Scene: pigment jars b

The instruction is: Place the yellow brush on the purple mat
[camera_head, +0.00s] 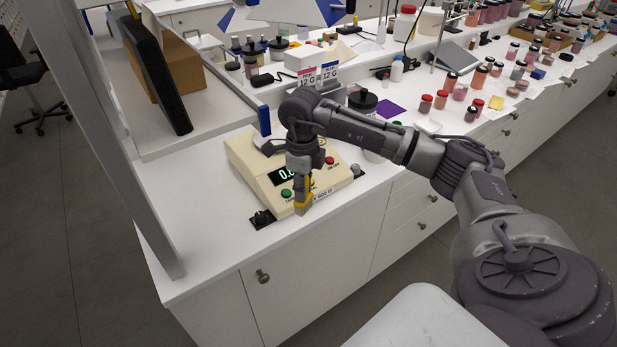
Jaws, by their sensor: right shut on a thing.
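My right gripper (301,186) points down at the front of the cream scale, shut on the yellow brush (304,207). Only small yellow parts of the brush show below and beside the fingers; the rest is hidden by the gripper. The purple mat (391,108) lies flat on the white counter, further back and to the right of the gripper, partly hidden behind my right arm and a dark-lidded jar. My left gripper is not in view.
The cream scale (246,168) stands just behind the gripper. A dark-lidded jar (363,101) stands left of the mat. Several red-capped jars (426,104) stand to its right. White boxes (305,62) stand behind. The counter's front left (190,240) is clear.

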